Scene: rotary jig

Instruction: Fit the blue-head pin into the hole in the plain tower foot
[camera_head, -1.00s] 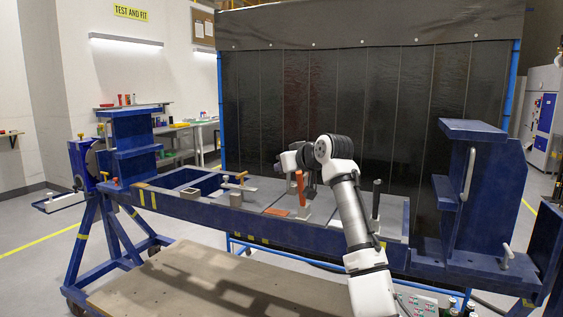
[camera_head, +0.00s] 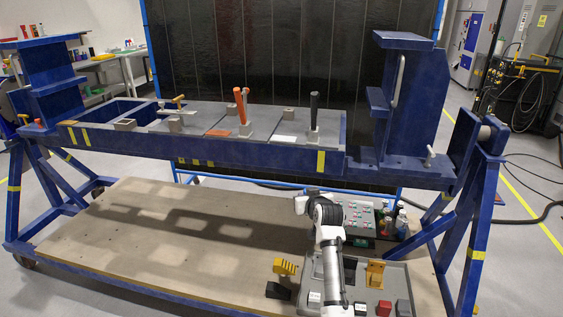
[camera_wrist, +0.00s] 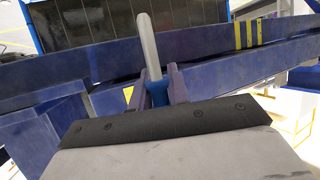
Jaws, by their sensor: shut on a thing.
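My gripper (camera_wrist: 160,84) is shut on the blue-head pin (camera_wrist: 148,45) in the wrist view. The pin's blue head is between the fingers, and its grey shank points up and slightly left, away from any surface. In the head view my gripper and the pin are hidden by my arm, low in front of the frame. A right tower (camera_head: 405,110) stands on the blue frame with a grey handled pin (camera_head: 430,155) at its foot. A left tower (camera_head: 50,80) has an orange-headed pin (camera_head: 38,122) near its foot. I cannot tell which foot is plain or see its hole.
The blue frame beam (camera_head: 250,150) crosses above the wooden deck (camera_head: 130,225). An orange-handled clamp (camera_head: 241,108) and a black-handled clamp (camera_head: 314,112) stand on it. A grey tray (camera_head: 390,275) with blocks, a button panel (camera_head: 358,215) and bottles (camera_head: 400,222) are near my arm.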

